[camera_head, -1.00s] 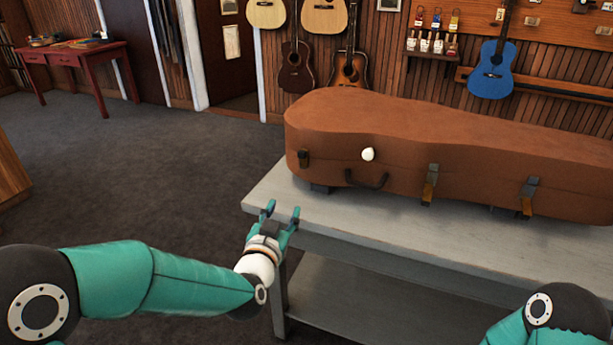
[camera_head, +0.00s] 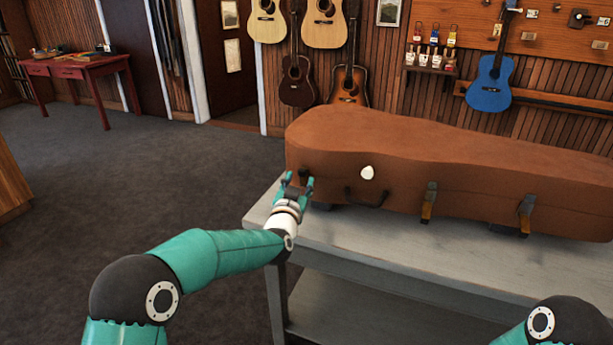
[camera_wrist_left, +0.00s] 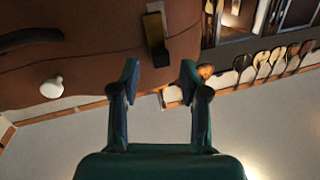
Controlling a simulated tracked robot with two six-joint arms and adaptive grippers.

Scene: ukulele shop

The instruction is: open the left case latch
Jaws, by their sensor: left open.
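The brown guitar case (camera_head: 450,165) lies closed on the grey table. Its left latch, dark with a brass-coloured part, shows clearly in the left wrist view (camera_wrist_left: 156,38); in the head view my gripper largely covers it. My left gripper (camera_head: 298,181) is open and empty in front of the case's left end. In the left wrist view its two fingertips (camera_wrist_left: 160,68) are apart, with the latch just beyond the gap between them. I cannot tell whether they touch it. My right gripper is out of view; only part of that arm shows at the bottom right.
The case front also carries a white round knob (camera_head: 367,173), a dark handle (camera_head: 366,199), a middle latch (camera_head: 428,203) and a right latch (camera_head: 526,214). The grey table (camera_head: 400,255) has bare top in front of the case. Open floor lies to the left.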

